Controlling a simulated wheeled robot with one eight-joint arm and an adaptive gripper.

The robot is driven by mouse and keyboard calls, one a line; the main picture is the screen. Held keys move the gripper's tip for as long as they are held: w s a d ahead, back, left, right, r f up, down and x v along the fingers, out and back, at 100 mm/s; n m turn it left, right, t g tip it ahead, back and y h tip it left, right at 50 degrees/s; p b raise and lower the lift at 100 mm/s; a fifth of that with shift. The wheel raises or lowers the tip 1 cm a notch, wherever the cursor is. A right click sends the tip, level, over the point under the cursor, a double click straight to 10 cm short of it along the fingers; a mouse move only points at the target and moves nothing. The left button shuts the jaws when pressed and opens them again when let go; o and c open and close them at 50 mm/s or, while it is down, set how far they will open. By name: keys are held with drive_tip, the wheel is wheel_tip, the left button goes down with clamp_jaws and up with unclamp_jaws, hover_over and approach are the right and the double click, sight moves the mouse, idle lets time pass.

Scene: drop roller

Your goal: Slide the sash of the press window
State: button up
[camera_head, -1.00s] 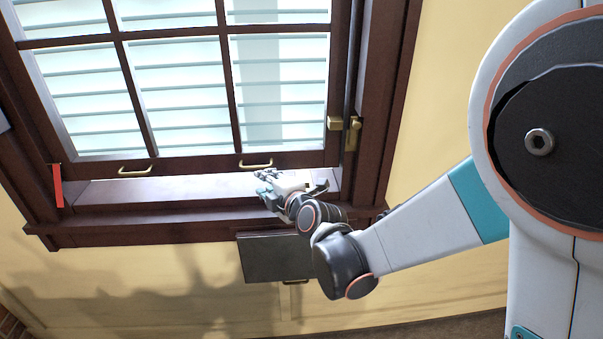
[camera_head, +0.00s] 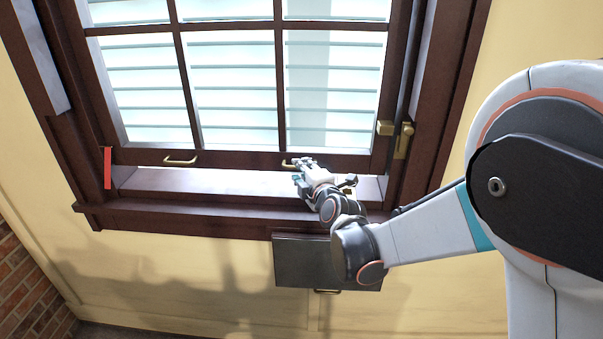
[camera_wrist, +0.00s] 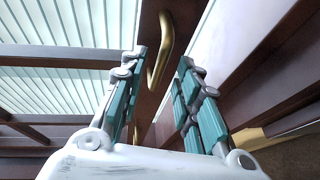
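The window sash (camera_head: 235,158) is dark brown with several panes and sits in a brown frame. Its bottom rail carries two brass handles, a left one (camera_head: 181,161) and a right one (camera_head: 290,163). My gripper (camera_head: 303,168) is at the right handle and hides part of it in the head view. In the wrist view my gripper (camera_wrist: 158,98) is open, with teal finger pads apart. The right handle (camera_wrist: 166,50) shows between and just ahead of the fingertips. I see no clear grip on it; contact cannot be told.
A brass latch (camera_head: 403,141) is on the right jamb, with a brass piece (camera_head: 385,128) on the sash beside it. A red strip (camera_head: 107,168) marks the left jamb. The sill (camera_head: 200,217) projects below. A dark panel (camera_head: 305,262) hangs under it, near my forearm.

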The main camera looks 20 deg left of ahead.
drive_tip(key=shift+x, duration=0.85)
clamp_jaws()
drive_tip(key=shift+r, duration=0.1)
drive_tip(key=p, duration=1.4)
approach(293, 76)
drive_tip(key=x, duration=0.4)
